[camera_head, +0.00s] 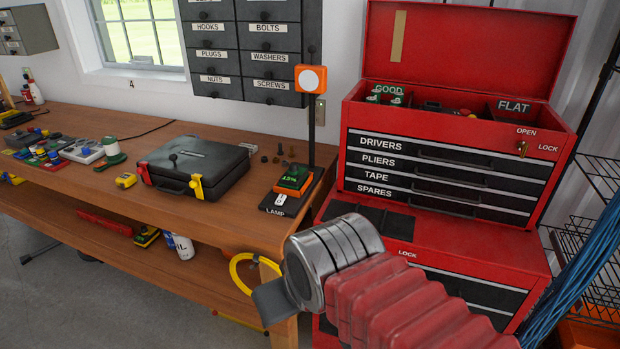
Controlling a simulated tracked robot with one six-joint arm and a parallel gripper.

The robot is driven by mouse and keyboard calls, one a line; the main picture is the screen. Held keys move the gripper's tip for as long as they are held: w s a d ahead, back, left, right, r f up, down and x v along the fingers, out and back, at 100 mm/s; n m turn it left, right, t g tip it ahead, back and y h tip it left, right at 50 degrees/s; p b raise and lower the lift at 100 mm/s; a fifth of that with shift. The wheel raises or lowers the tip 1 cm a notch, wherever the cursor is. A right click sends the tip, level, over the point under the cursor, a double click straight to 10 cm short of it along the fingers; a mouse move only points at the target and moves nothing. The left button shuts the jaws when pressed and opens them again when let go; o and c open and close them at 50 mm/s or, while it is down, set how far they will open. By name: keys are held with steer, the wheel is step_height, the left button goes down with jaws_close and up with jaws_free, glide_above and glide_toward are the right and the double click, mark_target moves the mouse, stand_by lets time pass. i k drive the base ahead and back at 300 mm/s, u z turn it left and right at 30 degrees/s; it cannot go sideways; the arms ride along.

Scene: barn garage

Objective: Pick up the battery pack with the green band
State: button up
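No battery pack can be made out for certain. Small dark pieces with green and white marks (386,97) sit in the open top of the red tool chest, by the GOOD label. Other dark items (440,106) lie there nearer the FLAT label, partly hidden by the chest's front wall. An orange and black block with a lit green display (294,179) sits on the LAMP base on the bench. My arm reaches in from the lower right. My gripper (272,302) is at its grey end, in front of the bench's right corner; its fingers are not clear.
The wooden bench (215,222) holds a closed black case (194,166) and, at left, several small tools and devices. A post with an orange lamp head (311,78) rises behind the LAMP base. Blue cables (590,262) stand at right.

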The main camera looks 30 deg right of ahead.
mark_target(296, 177)
steer(key=u, duration=0.05)
steer(key=i, duration=1)
steer(key=z, duration=0.1)
